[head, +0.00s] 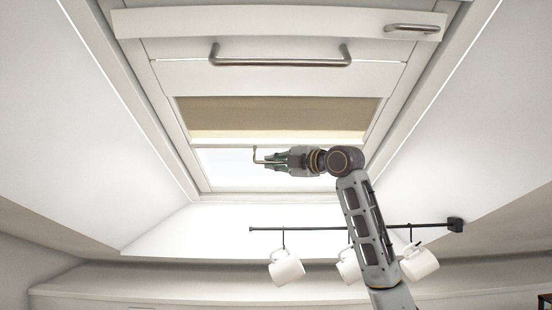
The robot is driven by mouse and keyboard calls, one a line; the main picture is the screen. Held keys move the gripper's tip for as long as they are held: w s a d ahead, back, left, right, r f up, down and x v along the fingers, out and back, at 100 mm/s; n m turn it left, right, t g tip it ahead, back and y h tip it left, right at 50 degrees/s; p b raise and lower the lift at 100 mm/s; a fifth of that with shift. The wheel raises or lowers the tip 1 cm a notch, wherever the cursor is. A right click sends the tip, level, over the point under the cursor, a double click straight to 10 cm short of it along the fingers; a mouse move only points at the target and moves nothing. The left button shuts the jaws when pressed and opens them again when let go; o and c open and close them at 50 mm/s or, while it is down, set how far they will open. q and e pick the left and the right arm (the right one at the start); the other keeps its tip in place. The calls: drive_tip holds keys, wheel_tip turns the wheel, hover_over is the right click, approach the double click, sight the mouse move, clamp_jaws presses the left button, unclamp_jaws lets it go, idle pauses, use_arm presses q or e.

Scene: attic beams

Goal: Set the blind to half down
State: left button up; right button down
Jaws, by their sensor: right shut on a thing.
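The beige blind (275,115) hangs in the upper part of the roof window's opening in the head view. Its lower edge, with a pale bar (220,142), lies near the middle of the visible opening. Bright bare glass (225,170) shows below it. My right gripper (270,158) is just below the blind's lower edge, pointing left. It is shut on a small thin bent metal pull (255,153) that sticks out past its fingertips. Whether the pull joins the blind's bar is too small to tell. My left gripper is not in view.
A long metal handle (280,62) is on the white window sash, and a smaller one (411,28) is at the upper right. Below, a black rail (300,229) carries hanging white mugs (286,268), (419,263); my right arm partly hides another mug (349,266). White sloping walls flank the window.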

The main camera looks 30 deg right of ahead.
drive_tip(key=shift+w+d+f, duration=0.25)
drive_tip(key=shift+w+f, duration=0.25)
drive_tip(key=shift+w+d+f, duration=0.2)
drive_tip(key=shift+w+f, duration=0.25)
drive_tip(key=shift+w, duration=0.15)
drive_tip(key=c, duration=1.5)
unclamp_jaws()
drive_tip(key=shift+d, duration=0.15)
drive_tip(key=v, duration=1.2)
drive_tip(key=shift+r, duration=0.2)
drive_tip(key=shift+d, duration=0.1)
